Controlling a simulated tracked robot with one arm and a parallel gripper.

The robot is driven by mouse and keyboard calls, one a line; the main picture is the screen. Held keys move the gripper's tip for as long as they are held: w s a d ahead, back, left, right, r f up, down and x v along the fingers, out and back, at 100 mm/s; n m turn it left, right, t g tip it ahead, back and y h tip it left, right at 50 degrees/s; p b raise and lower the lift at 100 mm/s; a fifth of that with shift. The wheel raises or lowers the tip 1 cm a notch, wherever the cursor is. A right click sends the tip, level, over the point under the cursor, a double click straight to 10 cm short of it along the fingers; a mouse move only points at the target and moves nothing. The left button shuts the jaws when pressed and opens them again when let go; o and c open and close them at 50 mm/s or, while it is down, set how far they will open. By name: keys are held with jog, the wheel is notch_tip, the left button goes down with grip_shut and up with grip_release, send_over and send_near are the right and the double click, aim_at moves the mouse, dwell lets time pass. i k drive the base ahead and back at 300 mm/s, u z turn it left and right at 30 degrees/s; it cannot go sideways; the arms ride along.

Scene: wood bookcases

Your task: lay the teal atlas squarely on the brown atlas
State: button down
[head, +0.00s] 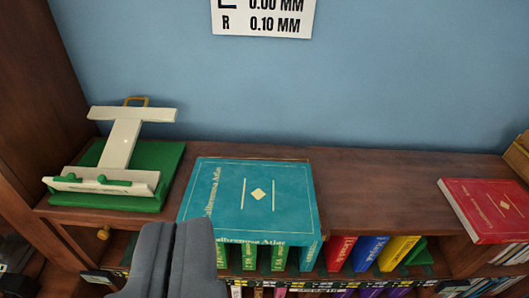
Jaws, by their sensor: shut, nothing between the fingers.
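The teal atlas (255,198) lies flat, cover up, on top of the wood bookcase, near the middle of the head view. A thin brown strip shows along its far edge; I cannot tell whether this is the brown atlas beneath it or the bookcase wood. No other part of the brown atlas can be made out. My gripper (180,228) is shut and empty, its grey fingers together at the near left corner of the teal atlas. The fingers overlap that corner in the picture; whether they touch it is unclear.
A cream stand on a green base (165,165) is at the left. A red book (490,208) lies at the right. The bookcase top (375,190) between the teal atlas and red book is clear. Several coloured books stand on the shelf below. A blue wall (380,90) is behind.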

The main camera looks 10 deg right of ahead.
aim_at(263, 203)
jog(key=u, duration=0.2)
jog(key=i, duration=0.95)
jog(key=u, duration=0.45)
